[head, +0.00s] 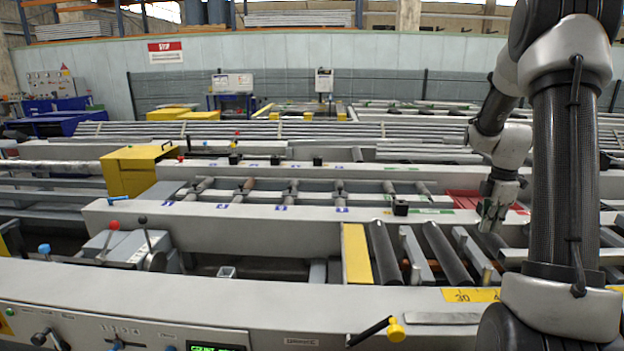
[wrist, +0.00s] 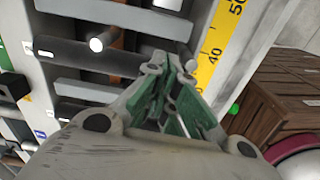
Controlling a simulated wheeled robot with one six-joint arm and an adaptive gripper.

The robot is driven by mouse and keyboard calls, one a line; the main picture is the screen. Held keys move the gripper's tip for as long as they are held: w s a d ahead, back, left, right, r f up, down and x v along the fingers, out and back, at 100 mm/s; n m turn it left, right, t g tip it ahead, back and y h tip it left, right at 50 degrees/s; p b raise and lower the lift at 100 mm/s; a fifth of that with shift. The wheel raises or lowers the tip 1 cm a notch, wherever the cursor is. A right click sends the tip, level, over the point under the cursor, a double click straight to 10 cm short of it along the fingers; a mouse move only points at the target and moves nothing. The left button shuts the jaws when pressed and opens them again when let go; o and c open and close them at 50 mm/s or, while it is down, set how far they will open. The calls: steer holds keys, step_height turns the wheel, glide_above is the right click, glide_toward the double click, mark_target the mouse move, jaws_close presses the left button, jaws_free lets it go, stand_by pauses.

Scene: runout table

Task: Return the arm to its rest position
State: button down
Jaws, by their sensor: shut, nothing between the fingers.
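My arm reaches in from the right side of the head view, bent, with its forearm hanging down over the runout table (head: 270,228). My gripper (head: 488,222) points down at its end, above the rollers at the right of the table. In the wrist view my gripper (wrist: 172,85) shows green-padded fingers drawn together with nothing between them. It is over the table's edge beside a yellow scale (wrist: 219,48). Whether the fingertips touch anything below cannot be told.
A yellow box (head: 130,174) stands at the left of the table. Levers (head: 146,232) rise at the left front, and a yellow-knobbed handle (head: 396,332) sticks out at the front. Dark rollers (head: 447,255) lie near my arm. In the wrist view a wooden crate (wrist: 278,110) stands at the right.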

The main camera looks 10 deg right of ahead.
steer(key=s+a+r+m+t, duration=0.2)
steer(key=s+a+r+m, duration=0.5)
steer(key=s+a, duration=0.4)
steer(key=s+a+r+m+t, duration=0.2)
steer(key=s+a+r+m, duration=0.6)
steer(key=s+a, duration=0.4)
steer(key=shift+v, duration=0.8)
